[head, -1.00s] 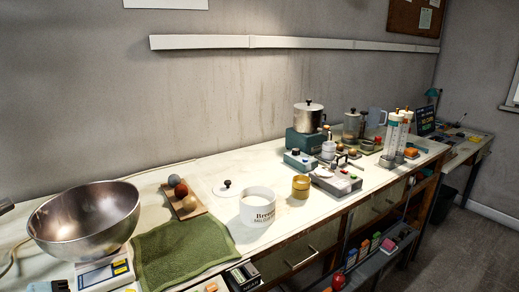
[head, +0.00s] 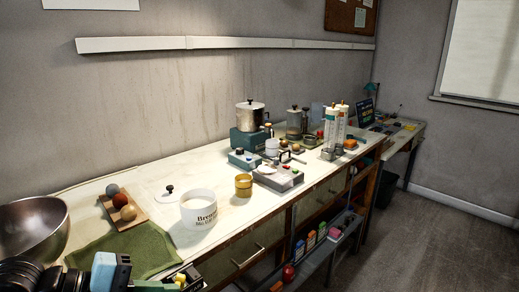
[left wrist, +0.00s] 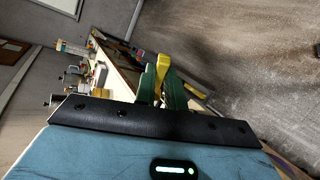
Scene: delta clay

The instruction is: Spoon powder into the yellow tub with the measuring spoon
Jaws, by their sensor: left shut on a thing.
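The yellow tub (head: 243,186) stands upright on the bench, to the right of a white lettered canister (head: 198,213). The canister is open; I cannot make out its contents. My left gripper (head: 160,284) is at the bottom left of the head view, in front of the green cloth and well short of the tub. In the left wrist view its green fingers (left wrist: 160,92) are shut on a yellow thing, apparently the measuring spoon (left wrist: 163,65). The spoon's bowl and any load in it cannot be made out. My right gripper is not in view.
A lid with a black knob (head: 169,194) lies behind the canister. A wooden board (head: 131,217) with several balls, a green cloth (head: 140,247) and a metal bowl (head: 30,232) are at left. A grey device (head: 278,178) with buttons stands right of the tub.

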